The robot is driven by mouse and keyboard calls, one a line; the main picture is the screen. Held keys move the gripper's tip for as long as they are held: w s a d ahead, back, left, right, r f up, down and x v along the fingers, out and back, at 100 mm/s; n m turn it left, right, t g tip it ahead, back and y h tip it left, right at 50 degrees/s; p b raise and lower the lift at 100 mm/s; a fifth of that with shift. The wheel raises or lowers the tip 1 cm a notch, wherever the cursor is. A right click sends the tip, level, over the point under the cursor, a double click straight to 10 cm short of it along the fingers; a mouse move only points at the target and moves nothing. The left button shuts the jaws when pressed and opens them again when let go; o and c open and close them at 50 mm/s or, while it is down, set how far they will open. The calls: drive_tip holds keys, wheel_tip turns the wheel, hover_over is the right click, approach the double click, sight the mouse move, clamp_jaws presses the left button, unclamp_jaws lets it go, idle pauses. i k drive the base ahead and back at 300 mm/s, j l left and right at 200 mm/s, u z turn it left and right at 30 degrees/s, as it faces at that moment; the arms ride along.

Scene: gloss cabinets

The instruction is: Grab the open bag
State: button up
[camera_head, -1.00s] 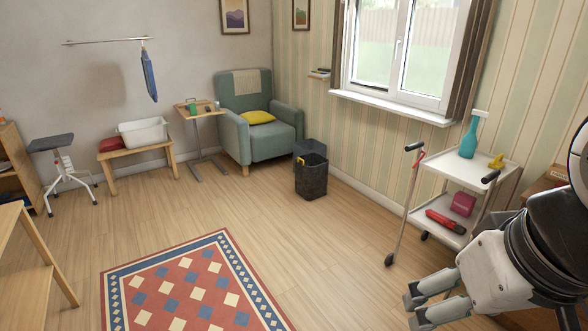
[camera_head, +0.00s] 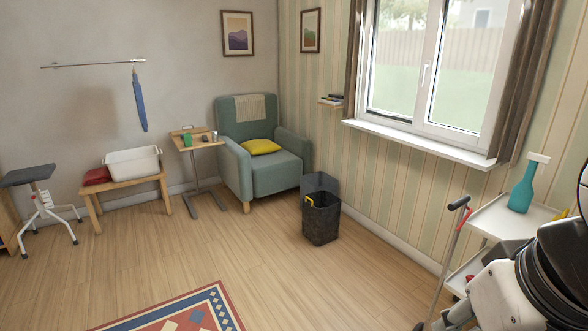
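A dark, open-topped container that looks like a bag (camera_head: 321,222) stands upright on the wood floor, right of the green armchair. A yellow item shows at its rim, and what is inside is too dark to make out. My gripper (camera_head: 448,322) is at the bottom right, partly cut off by the frame edge, far from the bag. Its fingertips are not clear enough to show whether it is open.
The armchair (camera_head: 232,165) and a small side table (camera_head: 196,143) are at the back. Open floor and a patterned rug (camera_head: 195,312) lie in front.

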sight(321, 215)
drive_tip(key=i, duration=1.2)
drive_tip(key=i+z, duration=0.1)
drive_tip(key=i, duration=1.1)
drive_tip(key=i+j, duration=0.2)
drive_tip(key=i, duration=1)
drive_tip(key=i+j, duration=0.1)
drive_tip(key=i, duration=1.1)
drive_tip(key=z, duration=0.05)
